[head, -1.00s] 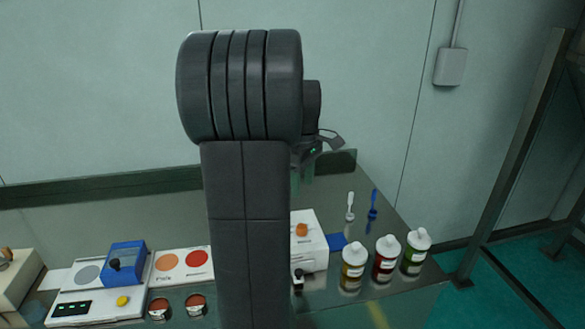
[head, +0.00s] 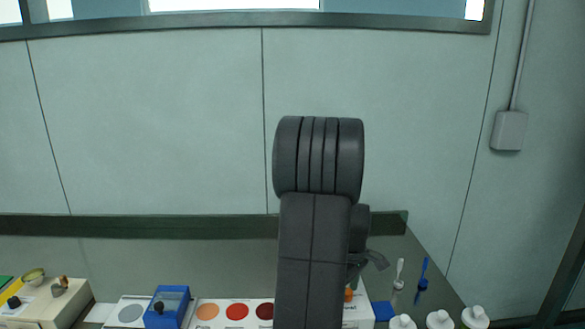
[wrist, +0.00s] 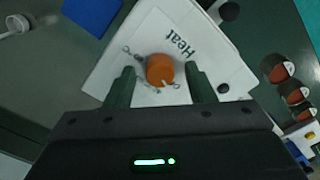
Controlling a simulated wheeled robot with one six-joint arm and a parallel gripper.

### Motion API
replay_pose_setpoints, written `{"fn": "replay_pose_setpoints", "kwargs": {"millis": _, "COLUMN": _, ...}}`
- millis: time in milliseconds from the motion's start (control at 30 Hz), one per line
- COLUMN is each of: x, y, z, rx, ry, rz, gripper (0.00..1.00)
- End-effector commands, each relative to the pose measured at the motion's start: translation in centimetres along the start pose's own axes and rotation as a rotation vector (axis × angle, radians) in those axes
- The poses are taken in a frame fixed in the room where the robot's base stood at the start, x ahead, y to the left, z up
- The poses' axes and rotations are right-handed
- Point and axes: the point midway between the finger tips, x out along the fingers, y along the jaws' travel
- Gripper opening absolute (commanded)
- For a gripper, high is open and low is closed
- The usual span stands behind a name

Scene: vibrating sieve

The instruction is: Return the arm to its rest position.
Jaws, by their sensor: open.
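My gripper (wrist: 159,82) is open and empty in the wrist view, its two dark fingers apart. Between and beyond them is an orange knob (wrist: 160,69) on a white box marked "Heat" (wrist: 205,45). I cannot tell the height of the fingers above the knob. In the head view my arm rises in the middle and hides most of the white box (head: 358,314). Part of my gripper (head: 370,262) shows just right of the arm, above the box; its fingertips are not clear there.
A blue device (head: 168,306) and coloured discs (head: 237,311) line the bench left of my arm. White-capped bottles (head: 439,319), a white brush (head: 399,272) and a blue brush (head: 423,275) are at right. The wall stands behind the bench; the space above is clear.

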Motion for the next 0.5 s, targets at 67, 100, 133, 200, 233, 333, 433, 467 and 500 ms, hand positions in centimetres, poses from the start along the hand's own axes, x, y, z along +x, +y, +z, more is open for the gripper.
{"fn": "replay_pose_setpoints", "kwargs": {"millis": 67, "x": -0.1, "y": 0.0, "z": 0.0, "rx": 0.008, "ry": 0.000, "rz": 0.000, "gripper": 0.49}}
{"fn": "replay_pose_setpoints", "kwargs": {"millis": 100, "x": -0.1, "y": 0.0, "z": 0.0, "rx": 0.009, "ry": 0.000, "rz": 0.000, "gripper": 0.49}}
{"fn": "replay_pose_setpoints", "kwargs": {"millis": 133, "x": -0.1, "y": 0.0, "z": 0.0, "rx": 0.009, "ry": 0.000, "rz": 0.000, "gripper": 0.49}}
{"fn": "replay_pose_setpoints", "kwargs": {"millis": 200, "x": -0.1, "y": 0.0, "z": 0.0, "rx": 0.009, "ry": 0.000, "rz": 0.000, "gripper": 0.49}}
{"fn": "replay_pose_setpoints", "kwargs": {"millis": 233, "x": -0.1, "y": 0.0, "z": 0.0, "rx": 0.009, "ry": 0.000, "rz": 0.000, "gripper": 0.49}}
{"fn": "replay_pose_setpoints", "kwargs": {"millis": 333, "x": -0.1, "y": 0.0, "z": 0.0, "rx": 0.008, "ry": 0.000, "rz": 0.000, "gripper": 0.49}}
{"fn": "replay_pose_setpoints", "kwargs": {"millis": 433, "x": -0.5, "y": 0.1, "z": 0.0, "rx": 0.006, "ry": 0.001, "rz": 0.001, "gripper": 0.49}}
{"fn": "replay_pose_setpoints", "kwargs": {"millis": 467, "x": -0.8, "y": 0.1, "z": 0.0, "rx": 0.004, "ry": 0.001, "rz": 0.002, "gripper": 0.49}}
{"fn": "replay_pose_setpoints", "kwargs": {"millis": 500, "x": -1.2, "y": 0.1, "z": -0.1, "rx": 0.002, "ry": 0.002, "rz": 0.003, "gripper": 0.49}}
